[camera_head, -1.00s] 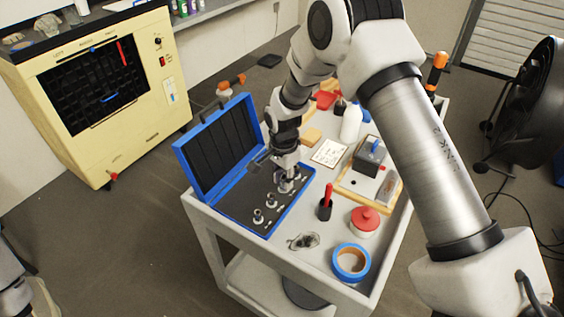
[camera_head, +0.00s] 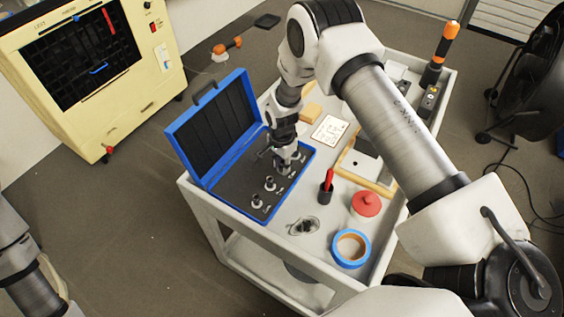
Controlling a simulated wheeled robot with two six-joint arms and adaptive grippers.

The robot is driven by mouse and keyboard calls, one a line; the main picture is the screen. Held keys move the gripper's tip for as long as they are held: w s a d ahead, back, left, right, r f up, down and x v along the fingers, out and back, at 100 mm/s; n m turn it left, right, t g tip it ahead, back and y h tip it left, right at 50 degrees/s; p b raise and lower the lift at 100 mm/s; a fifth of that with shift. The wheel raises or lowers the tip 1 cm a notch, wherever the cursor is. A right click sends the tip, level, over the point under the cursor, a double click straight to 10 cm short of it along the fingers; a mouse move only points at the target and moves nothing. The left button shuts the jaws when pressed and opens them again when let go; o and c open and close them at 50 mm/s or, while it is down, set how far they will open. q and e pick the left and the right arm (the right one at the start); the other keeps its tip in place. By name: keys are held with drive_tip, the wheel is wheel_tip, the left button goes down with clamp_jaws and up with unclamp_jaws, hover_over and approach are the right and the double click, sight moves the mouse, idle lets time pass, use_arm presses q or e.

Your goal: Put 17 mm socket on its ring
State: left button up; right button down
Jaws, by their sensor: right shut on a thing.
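The open blue socket case (camera_head: 203,178) lies on the near-left part of the cart, with its lid raised. Small metallic sockets stand in its dark foam, one near the front (camera_head: 257,202) and one behind it (camera_head: 270,184). My right gripper (camera_head: 284,168) points down low over the back part of the tray. It is shut on a small socket, mostly hidden by the fingers; its size marking cannot be read. Whether the socket touches its ring cannot be told. Only a link of my left arm shows at the lower left; its gripper is out of view.
A cream cabinet (camera_head: 95,75) stands at left, a black fan (camera_head: 535,95) at right.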

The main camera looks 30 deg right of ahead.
sight(282, 163)
drive_tip(key=shift+s+a, duration=0.1)
drive_tip(key=shift+f, duration=0.2)
drive_tip(key=c, duration=0.9)
unclamp_jaws()
drive_tip(key=shift+w+f, duration=0.1)
drive_tip(key=shift+w, duration=0.1)
drive_tip(key=shift+s+r, duration=0.1)
drive_tip(key=shift+r, duration=0.45)
wheel_tip(282, 163, up, 12)
drive_tip(key=b, duration=0.3)
drive_tip(key=shift+f, duration=0.2)
